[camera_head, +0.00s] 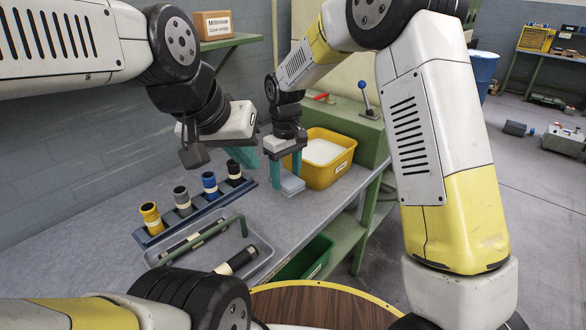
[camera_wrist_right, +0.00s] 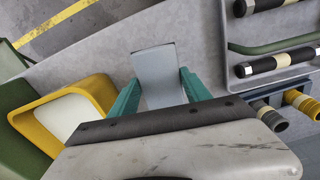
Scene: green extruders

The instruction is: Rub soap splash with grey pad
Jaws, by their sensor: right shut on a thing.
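The grey pad (camera_head: 291,184) is a flat light-grey piece at the grey bench top, in front of a yellow tub. My right gripper (camera_head: 287,172) comes down over it with its teal fingers shut on it. In the right wrist view the pad (camera_wrist_right: 158,72) sticks out between the two fingers (camera_wrist_right: 160,92). I cannot make out a soap splash; the pad and gripper hide part of the bench. My left gripper (camera_head: 243,157) hangs above the bench, left of the right one; its finger gap is not clear.
The yellow tub (camera_head: 347,160) with a white content stands close right of the pad. A blue rack (camera_head: 155,238) with several coloured tubes and a grey tray (camera_head: 262,260) with dark rods and a green handle lie left and nearer. Bare bench (camera_head: 90,250) is at the left.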

